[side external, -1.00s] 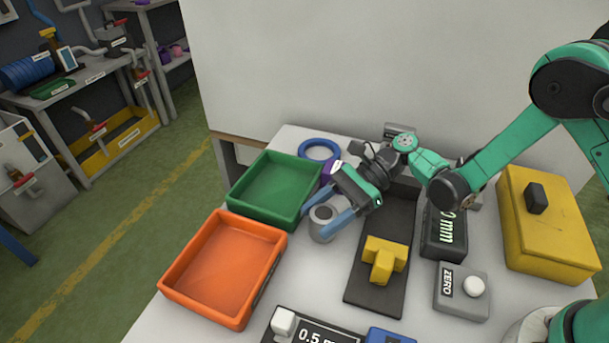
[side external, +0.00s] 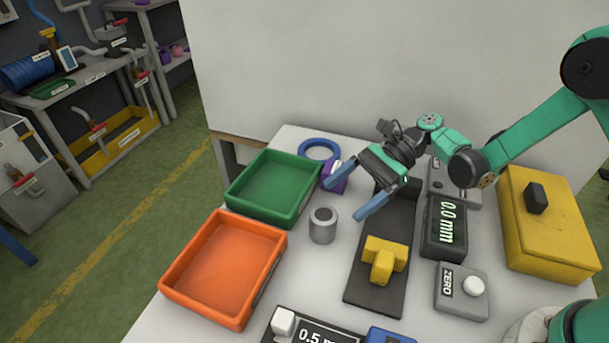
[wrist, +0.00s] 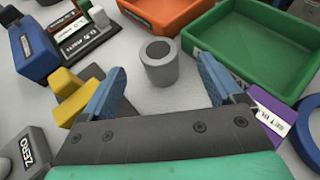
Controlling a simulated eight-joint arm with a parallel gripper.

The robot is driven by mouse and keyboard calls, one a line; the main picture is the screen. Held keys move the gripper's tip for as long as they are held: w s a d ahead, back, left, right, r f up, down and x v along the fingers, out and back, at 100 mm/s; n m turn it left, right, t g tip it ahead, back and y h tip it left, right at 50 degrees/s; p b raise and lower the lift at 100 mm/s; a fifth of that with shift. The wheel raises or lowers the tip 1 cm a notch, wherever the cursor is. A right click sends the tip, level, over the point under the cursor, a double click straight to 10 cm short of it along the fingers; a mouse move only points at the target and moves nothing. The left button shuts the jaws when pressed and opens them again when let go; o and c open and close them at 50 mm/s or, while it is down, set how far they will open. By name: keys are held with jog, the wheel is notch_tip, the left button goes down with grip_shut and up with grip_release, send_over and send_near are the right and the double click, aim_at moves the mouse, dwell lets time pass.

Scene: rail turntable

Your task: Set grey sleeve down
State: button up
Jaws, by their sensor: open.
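The grey sleeve (side external: 323,226) stands upright on the white table, between the orange tray and the black rail base. It also shows in the wrist view (wrist: 159,64), with its dark bore facing up. My gripper (side external: 344,199) is open and empty. It is up and back from the sleeve, and its blue fingers are apart from it. In the wrist view the sleeve stands beyond the two open fingertips (wrist: 160,86), roughly centred between them.
A green tray (side external: 230,201) and an orange tray (side external: 171,287) lie left of the sleeve. A yellow block (side external: 384,258) sits on the dark base (side external: 372,297). A purple block (side external: 336,182) and blue ring (side external: 334,147) are behind. A display (side external: 444,238) reads 0.0 mm.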

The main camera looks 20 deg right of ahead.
jog(key=s+d+r+n+t+h, duration=0.3)
jog(key=d+r+n+t+h, duration=0.1)
jog(key=d+n+h, duration=0.1)
jog(key=s+d+r+n+t+h, duration=0.3)
jog(key=n+h, duration=0.4)
jog(key=n, duration=0.3)
notch_tip(320, 180, up, 2)
jog(key=shift+s+d+r+t+h, duration=0.25)
jog(key=shift+d+t, duration=0.25)
jog(key=shift+d, duration=0.75)
jog(key=shift+s+d+n+h, duration=0.15)
jog(key=shift+d+n+h, duration=0.1)
jog(key=shift+n, duration=0.35)
jog(key=shift+c, duration=0.6)
jog(key=shift+d+t, duration=0.1)
jog(key=shift+t, duration=0.2)
jog(key=shift+c, duration=1.1)
